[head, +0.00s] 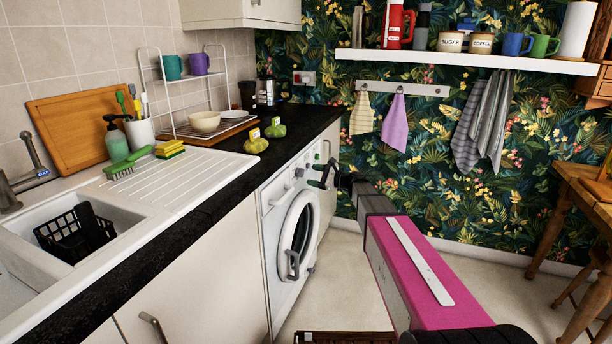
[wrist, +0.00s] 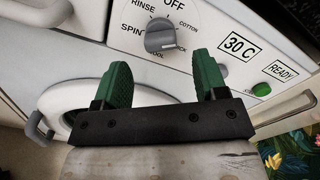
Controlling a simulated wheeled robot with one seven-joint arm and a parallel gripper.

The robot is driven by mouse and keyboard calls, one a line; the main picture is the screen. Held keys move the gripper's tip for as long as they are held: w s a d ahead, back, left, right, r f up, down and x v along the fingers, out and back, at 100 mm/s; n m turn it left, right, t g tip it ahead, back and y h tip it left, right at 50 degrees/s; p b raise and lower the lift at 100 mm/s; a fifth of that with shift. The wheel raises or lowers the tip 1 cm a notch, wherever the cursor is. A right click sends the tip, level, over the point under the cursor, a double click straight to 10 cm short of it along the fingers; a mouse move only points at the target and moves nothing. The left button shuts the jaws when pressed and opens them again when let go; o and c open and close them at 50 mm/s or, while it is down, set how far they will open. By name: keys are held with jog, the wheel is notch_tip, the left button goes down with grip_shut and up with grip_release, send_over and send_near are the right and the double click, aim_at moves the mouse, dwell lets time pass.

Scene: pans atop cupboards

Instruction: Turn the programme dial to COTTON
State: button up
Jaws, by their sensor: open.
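The programme dial (wrist: 160,36) is a round grey knob on the white washing machine's panel in the wrist view. OFF, RINSE, SPIN and COTTON are printed around it, with COTTON (wrist: 189,25) at its upper right. A lower label is partly hidden.
The panel also bears a 30 C display (wrist: 240,46), a READY display (wrist: 281,70) and a green button (wrist: 261,89). The round door (head: 300,228) is below. A black worktop (head: 233,158) runs above the machine, with green and yellow items near its edge.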

jog(key=v, duration=0.5)
jog(key=shift+s+d, duration=0.15)
jog(key=shift+d, duration=0.2)
